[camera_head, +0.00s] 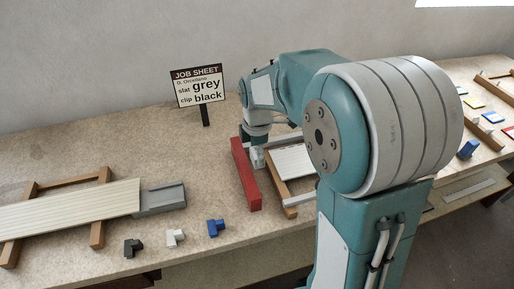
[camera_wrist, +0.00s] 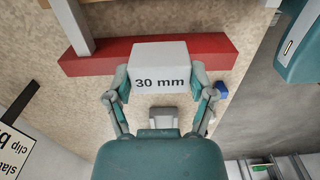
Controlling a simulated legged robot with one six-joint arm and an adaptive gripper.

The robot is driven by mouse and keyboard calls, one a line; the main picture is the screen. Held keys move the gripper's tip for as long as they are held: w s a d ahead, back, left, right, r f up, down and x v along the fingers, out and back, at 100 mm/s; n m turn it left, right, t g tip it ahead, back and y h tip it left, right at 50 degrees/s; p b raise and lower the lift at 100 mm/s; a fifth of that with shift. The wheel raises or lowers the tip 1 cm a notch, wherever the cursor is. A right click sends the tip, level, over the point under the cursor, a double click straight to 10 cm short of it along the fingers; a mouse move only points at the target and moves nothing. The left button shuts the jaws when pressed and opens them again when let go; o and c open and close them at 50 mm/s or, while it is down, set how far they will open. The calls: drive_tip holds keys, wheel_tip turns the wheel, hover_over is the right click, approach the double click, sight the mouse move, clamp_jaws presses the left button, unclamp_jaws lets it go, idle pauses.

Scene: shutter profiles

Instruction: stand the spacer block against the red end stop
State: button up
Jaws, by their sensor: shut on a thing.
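The spacer block (camera_wrist: 160,60) is pale grey-white and marked "30 mm". In the wrist view it sits between the two fingers of my gripper (camera_wrist: 160,80), which is shut on it. The red end stop (camera_wrist: 90,63) is a long bar lying behind the block, which hides its middle part. I cannot tell whether the block touches the stop or the bench. In the head view the red end stop (camera_head: 245,178) lies on the bench, with my gripper (camera_head: 257,158) just right of its far half. The block is hard to make out there, mostly hidden by the gripper.
A wooden frame with pale slats (camera_head: 293,162) lies right of the stop, partly behind my arm. A slatted panel (camera_head: 70,208) on wooden bars lies left. Black (camera_head: 133,247), white (camera_head: 174,238) and blue (camera_head: 215,227) clips lie near the front edge. A job sheet sign (camera_head: 198,86) stands behind.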

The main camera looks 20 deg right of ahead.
sight(257, 180)
drive_tip(key=shift+f, duration=4.1)
drive_tip(key=o, duration=1.2)
wheel_tip(257, 180, up, 12)
drive_tip(key=shift+f, duration=0.25)
drive_tip(key=shift+r, duration=0.2)
